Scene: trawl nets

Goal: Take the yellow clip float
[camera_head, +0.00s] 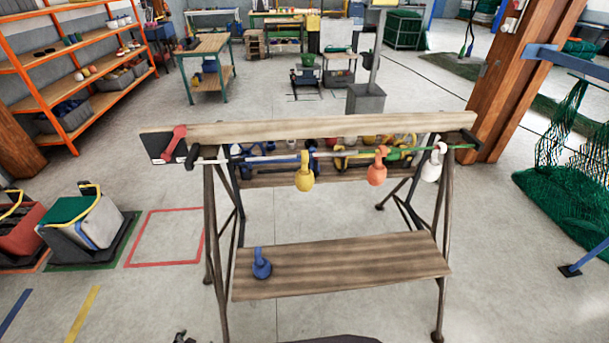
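The yellow clip float (304,176) hangs by its clip from a thin line (340,154) along the front of a wooden trestle (300,131). An orange clip float (377,170) and a white clip float (432,168) hang to its right on the same line. A blue clip float (261,266) rests on the lower shelf (350,265). Dark fingertips at the bottom edge look like the tip of my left gripper (183,338), far below and left of the yellow float. Whether they are open is unclear. My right gripper is not in view.
A red float-like piece (174,142) is at the trestle's left end. More coloured floats show behind the beam. Crates (85,225) stand on the left floor beside an empty red-outlined square (166,237). Green netting (570,200) hangs at right, near a wooden post (520,80).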

